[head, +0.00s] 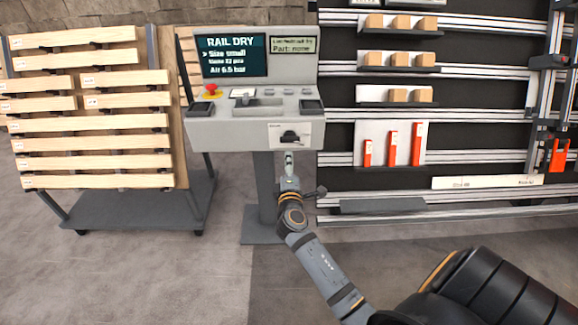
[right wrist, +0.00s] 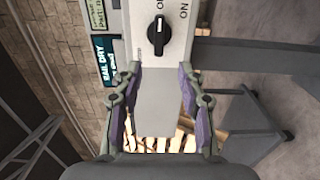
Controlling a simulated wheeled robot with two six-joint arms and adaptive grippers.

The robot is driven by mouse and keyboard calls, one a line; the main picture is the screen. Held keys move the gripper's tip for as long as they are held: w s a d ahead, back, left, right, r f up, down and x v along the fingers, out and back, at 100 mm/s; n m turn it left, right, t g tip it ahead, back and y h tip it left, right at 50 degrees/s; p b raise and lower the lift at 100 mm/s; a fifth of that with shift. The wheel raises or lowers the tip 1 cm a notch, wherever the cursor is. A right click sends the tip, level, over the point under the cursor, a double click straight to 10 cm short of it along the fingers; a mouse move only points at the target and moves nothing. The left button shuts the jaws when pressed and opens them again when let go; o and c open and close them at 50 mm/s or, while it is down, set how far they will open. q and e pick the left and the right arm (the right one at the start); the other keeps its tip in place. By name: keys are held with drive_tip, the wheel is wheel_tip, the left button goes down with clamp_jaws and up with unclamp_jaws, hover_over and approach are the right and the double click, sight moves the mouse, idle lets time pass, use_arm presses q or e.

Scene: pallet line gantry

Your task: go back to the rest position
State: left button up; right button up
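My right gripper (head: 289,162) is just below the front of the grey control console (head: 230,132) in the head view. In the right wrist view my right gripper (right wrist: 159,72) has its two fingers well apart, with nothing held between them. A black rotary knob (right wrist: 158,36) with ON markings sits on the console front beyond the fingertips, apart from them. In the head view the dark knob (head: 290,137) shows on a pale plate just above the gripper. My left gripper is not in view.
A rack of wooden slats (head: 90,120) stands on the left. On the right, a dark rail wall (head: 480,110) carries wooden blocks (head: 399,22) and orange-red parts (head: 392,150). The console screen (head: 234,56) reads "RAIL DRY". Open floor (head: 130,275) lies at the lower left.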

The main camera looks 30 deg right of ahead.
drive_tip(key=shift+s+a, duration=0.15)
drive_tip(key=shift+s, duration=0.15)
